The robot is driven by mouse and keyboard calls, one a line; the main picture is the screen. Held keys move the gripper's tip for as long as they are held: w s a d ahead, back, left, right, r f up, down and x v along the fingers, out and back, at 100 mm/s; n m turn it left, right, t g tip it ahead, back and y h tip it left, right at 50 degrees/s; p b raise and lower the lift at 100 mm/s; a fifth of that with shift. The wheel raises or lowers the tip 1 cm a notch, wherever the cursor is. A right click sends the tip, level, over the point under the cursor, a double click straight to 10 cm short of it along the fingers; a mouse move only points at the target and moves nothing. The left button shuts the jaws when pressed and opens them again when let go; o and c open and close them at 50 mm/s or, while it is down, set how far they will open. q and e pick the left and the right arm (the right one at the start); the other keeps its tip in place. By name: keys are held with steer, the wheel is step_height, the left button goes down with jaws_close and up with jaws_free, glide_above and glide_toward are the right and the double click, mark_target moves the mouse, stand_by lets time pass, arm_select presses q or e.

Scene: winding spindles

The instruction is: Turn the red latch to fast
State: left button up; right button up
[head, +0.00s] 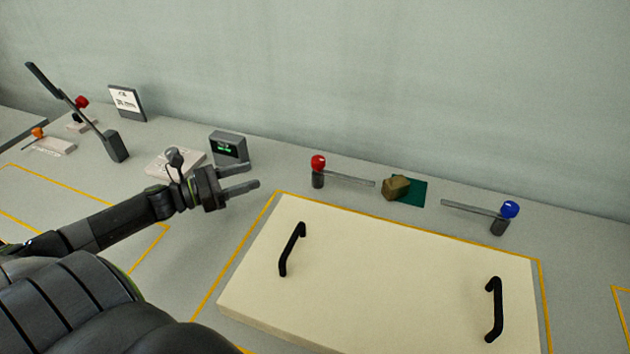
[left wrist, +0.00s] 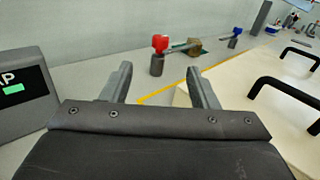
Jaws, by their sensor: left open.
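The red latch (head: 318,163) stands on a dark post behind the cream board, with a grey bar (head: 348,180) reaching right from it. In the left wrist view the red latch (left wrist: 160,44) shows beyond my fingertips. My left gripper (head: 250,177) is open and empty, to the left of the red latch and apart from it. Its two fingers also show in the left wrist view (left wrist: 160,85). A blue latch (head: 510,209) stands to the right, its grey bar (head: 470,208) reaching left. My right gripper is not in view.
The cream board (head: 400,270) has two black handles (head: 292,249) (head: 494,309) and lies inside a yellow outline. A brown block (head: 396,187) sits by a green patch (head: 415,191) between the latches. A grey display box (head: 229,148) stands close behind my left gripper.

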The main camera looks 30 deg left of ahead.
arm_select(q)
step_height(320, 180, down, 2)
steer(key=shift+w+f+m+h+b, duration=0.15)
steer(key=shift+m+h+b, duration=0.15)
steer(key=shift+m+b, duration=0.35)
steer(key=shift+w+d, duration=0.3)
steer(key=shift+w, duration=0.1)
glide_toward(312, 164)
steer(key=shift+n, duration=0.25)
steer(key=p+x, duration=0.2)
steer(key=x, duration=0.7)
steer(key=shift+w+p, duration=0.3)
steer(key=shift+w+d+f, duration=0.15)
steer(key=shift+w+d, duration=0.05)
steer(key=shift+w, duration=0.1)
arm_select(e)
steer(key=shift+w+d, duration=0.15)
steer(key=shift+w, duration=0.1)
arm_select(q)
jaws_close()
steer(key=shift+a, duration=0.1)
